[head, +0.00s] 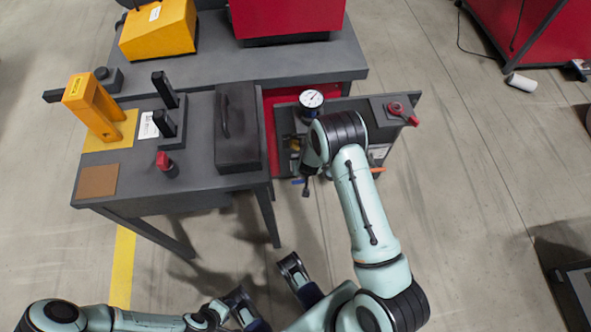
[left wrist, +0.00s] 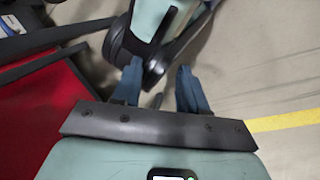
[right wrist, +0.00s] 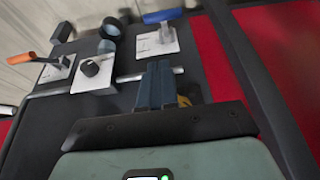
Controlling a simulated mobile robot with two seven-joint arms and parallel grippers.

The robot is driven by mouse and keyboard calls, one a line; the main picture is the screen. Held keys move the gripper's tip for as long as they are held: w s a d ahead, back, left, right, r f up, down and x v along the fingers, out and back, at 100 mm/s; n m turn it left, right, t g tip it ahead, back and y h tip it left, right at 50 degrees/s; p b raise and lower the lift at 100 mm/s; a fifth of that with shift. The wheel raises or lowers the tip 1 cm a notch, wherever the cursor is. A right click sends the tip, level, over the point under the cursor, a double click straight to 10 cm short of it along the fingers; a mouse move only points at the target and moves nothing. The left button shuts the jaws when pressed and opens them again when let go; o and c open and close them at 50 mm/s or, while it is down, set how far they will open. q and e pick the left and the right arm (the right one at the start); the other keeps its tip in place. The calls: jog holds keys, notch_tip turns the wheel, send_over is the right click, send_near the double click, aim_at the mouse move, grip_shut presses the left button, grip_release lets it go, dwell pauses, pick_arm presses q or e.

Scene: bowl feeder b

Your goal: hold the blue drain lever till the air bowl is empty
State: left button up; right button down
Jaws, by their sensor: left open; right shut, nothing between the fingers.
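The blue drain lever (right wrist: 163,15) sits on a pale plate at the top of the right wrist view. In the head view a small blue handle (head: 297,181) shows at the unit's front, beside my right arm. My right gripper (right wrist: 160,68) is shut and empty, its fingertips below the blue lever in the picture and apart from it. My right arm hides this gripper in the head view. My left gripper (left wrist: 160,85) is open and empty, low and away from the unit. I cannot make out the air bowl or its contents.
An orange lever (right wrist: 32,57) and a black knob (right wrist: 92,68) are on the same panel. A pressure gauge (head: 311,98) and a red knob (head: 396,108) are on the unit's top. A grey table (head: 200,140) with a yellow frame stands left.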

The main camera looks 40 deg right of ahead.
pick_arm(q)
jog(key=shift+d, duration=0.15)
pick_arm(e)
jog(key=shift+w+d+r, duration=0.1)
jog(key=shift+w+r, duration=0.05)
jog(key=shift+w, duration=0.4)
jog(key=b, duration=0.3)
send_over(302, 181)
jog(key=w, duration=0.1)
notch_tip(302, 181, down, 10)
jog(key=r, duration=0.1)
jog(key=f, duration=0.2)
jog(key=shift+s+d+f+b, duration=0.15)
jog(key=shift+s+f+b, duration=0.1)
jog(key=shift+f+b, duration=0.1)
jog(key=shift+s+a+f, duration=0.2)
jog(key=shift+s+f, duration=0.05)
jog(key=shift+f, duration=0.4)
pick_arm(q)
jog(key=w+a+f+t+y, duration=0.1)
jog(key=w+a+f+t, duration=0.1)
jog(key=w, duration=0.4)
notch_tip(302, 181, down, 2)
jog(key=shift+a+f+n, duration=0.2)
jog(key=shift+a+n, duration=0.1)
jog(key=shift+a, duration=0.2)
